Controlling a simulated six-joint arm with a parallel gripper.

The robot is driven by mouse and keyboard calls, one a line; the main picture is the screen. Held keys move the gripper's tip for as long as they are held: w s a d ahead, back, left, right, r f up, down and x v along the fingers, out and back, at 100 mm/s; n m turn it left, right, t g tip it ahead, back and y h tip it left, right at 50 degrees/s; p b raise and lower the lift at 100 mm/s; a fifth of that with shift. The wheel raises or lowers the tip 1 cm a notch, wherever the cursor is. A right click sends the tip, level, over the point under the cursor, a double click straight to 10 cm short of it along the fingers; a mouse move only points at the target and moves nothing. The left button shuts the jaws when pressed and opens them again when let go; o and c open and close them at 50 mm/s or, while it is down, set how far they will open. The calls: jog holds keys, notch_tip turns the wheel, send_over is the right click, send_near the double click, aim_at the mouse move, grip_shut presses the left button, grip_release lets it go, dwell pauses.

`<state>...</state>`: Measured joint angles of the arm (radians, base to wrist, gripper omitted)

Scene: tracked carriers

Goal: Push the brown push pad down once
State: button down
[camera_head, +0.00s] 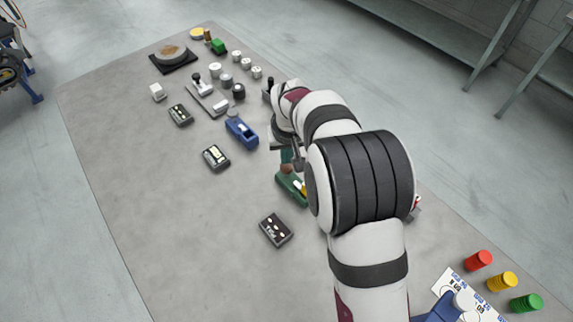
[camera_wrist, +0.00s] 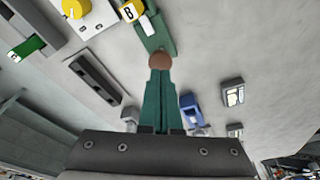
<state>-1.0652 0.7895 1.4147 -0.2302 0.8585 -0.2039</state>
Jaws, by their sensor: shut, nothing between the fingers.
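The brown push pad (camera_wrist: 159,61) shows in the wrist view as a small round knob right at the tips of my green fingers. It sits at the near end of a green base (camera_wrist: 152,31). In the head view the pad (camera_head: 287,169) is partly visible at the far end of the green base (camera_head: 289,190), just below my fingertips. My gripper (camera_wrist: 160,73) is shut and empty, pointing at the pad. Whether the fingertips touch the pad or hover just above it, I cannot tell. My arm hides part of the base's right side in the head view.
A blue device (camera_head: 241,132) stands beyond the green base. Dark boxes with pale markings stand to the left (camera_head: 216,157) and nearer (camera_head: 276,230). A yellow knob (camera_wrist: 75,8) on a white panel shows in the wrist view. The grey table is clear at front left.

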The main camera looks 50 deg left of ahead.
jog(key=shift+f, duration=0.1)
jog(key=shift+d+x, duration=0.2)
jog(key=shift+x, duration=1)
jog(key=shift+s, duration=0.15)
jog(key=shift+w+a+v, duration=0.1)
jog(key=shift+a+v, duration=0.1)
jog(key=shift+v, duration=0.9)
jog(key=shift+w+a+v, duration=0.15)
jog(key=shift+a+v, duration=0.05)
jog(key=shift+v, duration=0.95)
